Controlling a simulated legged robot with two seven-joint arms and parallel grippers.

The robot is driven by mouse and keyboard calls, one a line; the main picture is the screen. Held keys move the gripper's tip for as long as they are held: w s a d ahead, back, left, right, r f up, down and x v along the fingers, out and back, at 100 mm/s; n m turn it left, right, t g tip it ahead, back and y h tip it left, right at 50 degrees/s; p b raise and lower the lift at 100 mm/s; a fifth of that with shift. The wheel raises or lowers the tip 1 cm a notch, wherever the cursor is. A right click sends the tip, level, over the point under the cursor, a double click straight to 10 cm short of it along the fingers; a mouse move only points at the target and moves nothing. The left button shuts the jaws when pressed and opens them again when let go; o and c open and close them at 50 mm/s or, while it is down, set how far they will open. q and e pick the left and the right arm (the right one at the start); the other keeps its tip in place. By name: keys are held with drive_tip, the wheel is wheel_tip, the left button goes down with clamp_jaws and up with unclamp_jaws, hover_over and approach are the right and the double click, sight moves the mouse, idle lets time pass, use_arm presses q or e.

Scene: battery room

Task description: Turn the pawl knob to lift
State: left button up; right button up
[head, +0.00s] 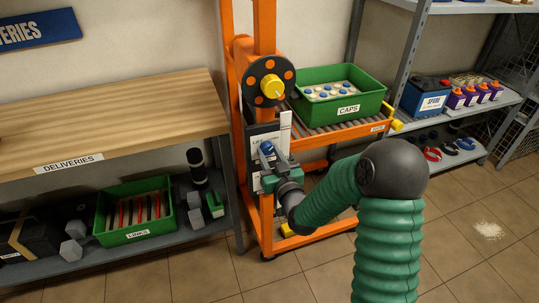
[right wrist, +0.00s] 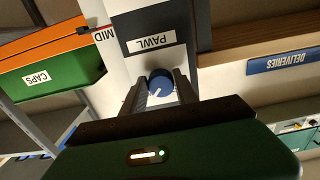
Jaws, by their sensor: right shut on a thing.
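The blue pawl knob (head: 266,147) is on the dark panel on the front of the orange lift frame. In the right wrist view, the knob (right wrist: 160,82) has a white pointer line and sits by a label reading PAWL (right wrist: 152,42). My right gripper (head: 270,160) is at the knob, with one finger on each side, shut on it. The fingers hide the knob's sides. A label starting with LI (head: 258,139) shows partly on the panel, the rest of it hidden. My left gripper is not in view.
Above the panel is a black wheel (head: 269,81) with orange spots and a yellow hub. A green CAPS bin (head: 345,100) stands on rollers to the right. The wooden DELIVERIES bench (head: 110,115) is close on the left, with a LINKS bin (head: 137,233) below.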

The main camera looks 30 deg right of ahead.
clamp_jaws()
drive_tip(key=shift+n, duration=0.4)
drive_tip(key=n+b, duration=0.2)
drive_tip(key=n, duration=0.1)
drive_tip(key=shift+f, duration=0.1)
drive_tip(key=n+b, duration=0.2)
drive_tip(key=n, duration=0.4)
drive_tip(key=shift+d+b, duration=0.15)
drive_tip(key=shift+b, duration=0.15)
drive_tip(key=n+b, duration=0.1)
drive_tip(key=n, duration=0.3)
drive_tip(key=shift+s, duration=0.1)
drive_tip(key=shift+n+b, duration=0.6)
drive_tip(key=shift+n, duration=1.5)
